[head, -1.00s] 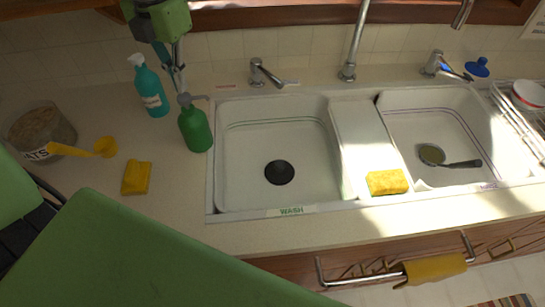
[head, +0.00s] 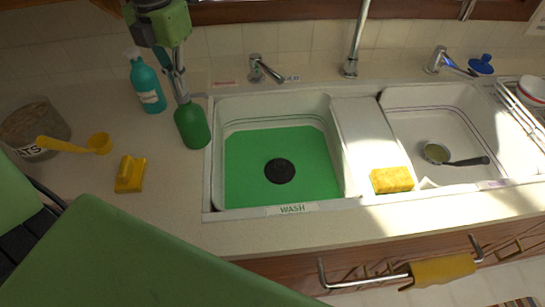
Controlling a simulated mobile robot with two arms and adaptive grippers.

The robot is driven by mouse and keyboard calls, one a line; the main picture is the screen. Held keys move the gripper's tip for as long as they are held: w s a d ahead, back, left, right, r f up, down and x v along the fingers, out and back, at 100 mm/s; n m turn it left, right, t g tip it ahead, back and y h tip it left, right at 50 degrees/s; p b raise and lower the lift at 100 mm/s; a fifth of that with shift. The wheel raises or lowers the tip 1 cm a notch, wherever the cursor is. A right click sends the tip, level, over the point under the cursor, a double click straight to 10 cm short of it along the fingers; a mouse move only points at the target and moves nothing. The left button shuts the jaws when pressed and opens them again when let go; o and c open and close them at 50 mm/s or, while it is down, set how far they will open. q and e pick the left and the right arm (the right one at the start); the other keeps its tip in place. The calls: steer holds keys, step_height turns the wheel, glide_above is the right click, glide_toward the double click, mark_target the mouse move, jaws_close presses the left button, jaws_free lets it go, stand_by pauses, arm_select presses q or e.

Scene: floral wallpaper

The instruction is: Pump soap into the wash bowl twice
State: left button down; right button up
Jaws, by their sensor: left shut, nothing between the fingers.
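The green soap pump bottle (head: 192,126) stands upright on the counter at the left edge of the wash bowl (head: 334,140). The bowl is the left basin, labelled WASH, and a flat green layer covers its floor around the dark drain (head: 279,171). My left gripper (head: 181,97) is shut, pointing down right over the bottle's pump head, with its tips at or touching the top. The pump head is mostly hidden behind the fingers; part of the spout shows toward the bowl. My right gripper is not in view.
A teal bottle (head: 148,84) stands just left behind the soap bottle. A yellow item (head: 130,173), a yellow scoop (head: 97,144) and a jar (head: 33,128) are further left. A tap (head: 265,70) rises behind the bowl; a yellow sponge (head: 391,180) lies on the divider.

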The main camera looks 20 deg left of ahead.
arm_select(q)
steer(key=shift+r, duration=0.1)
steer(key=shift+r+p, duration=0.9)
steer(key=shift+r, duration=0.6)
steer(key=shift+f, duration=0.1)
steer(key=shift+f+b, duration=1.65)
steer(key=shift+r, duration=0.2)
steer(key=shift+r+p, duration=0.95)
steer(key=shift+r, duration=0.6)
